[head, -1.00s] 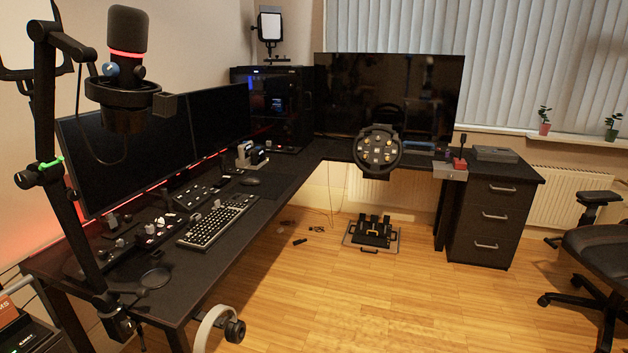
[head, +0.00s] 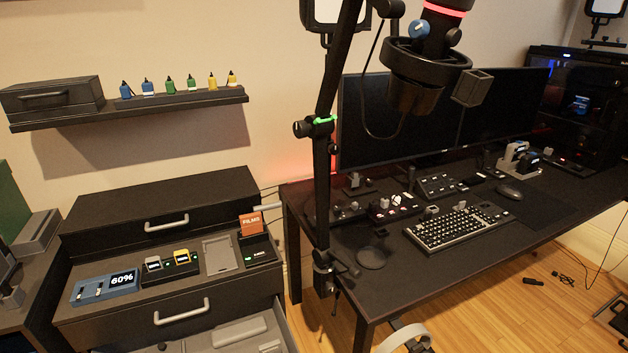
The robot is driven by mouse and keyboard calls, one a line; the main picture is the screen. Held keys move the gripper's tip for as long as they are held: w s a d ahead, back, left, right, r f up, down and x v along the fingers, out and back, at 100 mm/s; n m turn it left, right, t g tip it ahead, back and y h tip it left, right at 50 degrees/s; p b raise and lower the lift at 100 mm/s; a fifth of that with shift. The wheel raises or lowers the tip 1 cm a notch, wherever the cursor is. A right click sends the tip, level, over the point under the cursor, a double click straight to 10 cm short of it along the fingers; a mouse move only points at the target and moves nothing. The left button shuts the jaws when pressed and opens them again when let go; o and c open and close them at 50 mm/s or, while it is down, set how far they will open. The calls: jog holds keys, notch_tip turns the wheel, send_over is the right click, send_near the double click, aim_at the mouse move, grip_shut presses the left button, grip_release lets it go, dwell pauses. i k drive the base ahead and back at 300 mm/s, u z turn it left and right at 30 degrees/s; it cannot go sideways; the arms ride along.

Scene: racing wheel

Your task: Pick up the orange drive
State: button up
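An orange block with white lettering that reads like "FILMS" (head: 251,223) stands upright in a black dock (head: 260,252). It looks like the orange drive. The dock sits at the right end of the top of a dark drawer cabinet (head: 165,323), at the left of the head view. My gripper is not in view.
Beside the dock are a grey tray (head: 219,256), a black charger with small modules (head: 170,266) and a blue device showing 60% (head: 106,286). A lower drawer stands open. The desk (head: 395,275) and a microphone arm (head: 322,180) are to the right.

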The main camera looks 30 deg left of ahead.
aim_at(250, 224)
jog(key=u, duration=1.05)
jog(key=i, duration=0.95)
jog(key=u, duration=0.8)
